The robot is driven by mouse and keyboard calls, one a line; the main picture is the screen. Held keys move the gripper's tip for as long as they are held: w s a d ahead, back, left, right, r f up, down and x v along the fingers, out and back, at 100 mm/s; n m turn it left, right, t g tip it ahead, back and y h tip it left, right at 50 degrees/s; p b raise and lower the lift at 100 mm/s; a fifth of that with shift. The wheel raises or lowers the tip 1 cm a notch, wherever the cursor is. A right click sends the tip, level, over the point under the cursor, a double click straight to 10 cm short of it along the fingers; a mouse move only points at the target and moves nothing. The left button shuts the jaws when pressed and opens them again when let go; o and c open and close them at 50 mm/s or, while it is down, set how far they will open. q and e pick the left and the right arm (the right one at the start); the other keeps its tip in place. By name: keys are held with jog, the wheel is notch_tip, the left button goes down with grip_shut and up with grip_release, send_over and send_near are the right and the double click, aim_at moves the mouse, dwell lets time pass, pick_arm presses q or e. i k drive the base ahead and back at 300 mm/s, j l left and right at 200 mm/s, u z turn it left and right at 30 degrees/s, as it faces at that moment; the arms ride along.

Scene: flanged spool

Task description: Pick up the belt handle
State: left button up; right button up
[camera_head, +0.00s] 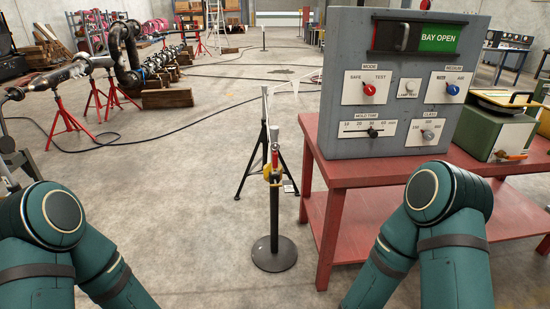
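A black post (274,212) stands upright on a round dark base (273,254) on the floor, near the middle of the head view. At its top is a small fitting with red and yellow parts (273,172). The belt handle seems to be part of this fitting, but it is too small to tell its exact shape. A thin pale strip runs from the post top toward a farther stand. My two green arms show only as links at the lower left and lower right. Both grippers are out of view, and nothing of mine touches the post.
A red table (345,178) stands right of the post, bearing a grey control panel (340,75) and a green box (492,130). A black tripod (251,177) stands just behind the post. Red pipe stands (66,118) are at left. Floor left of the post is clear.

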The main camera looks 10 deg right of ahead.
aim_at(275, 155)
jog(key=i+j, duration=0.15)
jog(key=i, duration=0.4)
jog(key=i+j, duration=0.15)
jog(key=i, duration=0.4)
jog(key=i+j, duration=0.15)
jog(key=i, duration=0.4)
jog(key=i+j, duration=0.15)
jog(key=i, duration=0.4)
jog(key=i+j, duration=0.2)
jog(key=i, duration=0.3)
jog(key=i+j, duration=0.25)
jog(key=i, duration=0.3)
jog(key=i+j, duration=0.2)
jog(key=i, duration=0.3)
jog(key=i+j+z, duration=0.1)
jog(key=i, duration=0.4)
jog(key=i+j, duration=0.35)
jog(key=i, duration=0.2)
jog(key=i+j+z, duration=0.1)
jog(key=z, duration=1.35)
jog(key=i+l+z, duration=0.15)
jog(key=z, duration=1.5)
jog(key=i+l+z, duration=0.1)
jog(key=i+z, duration=0.2)
jog(key=z, duration=0.15)
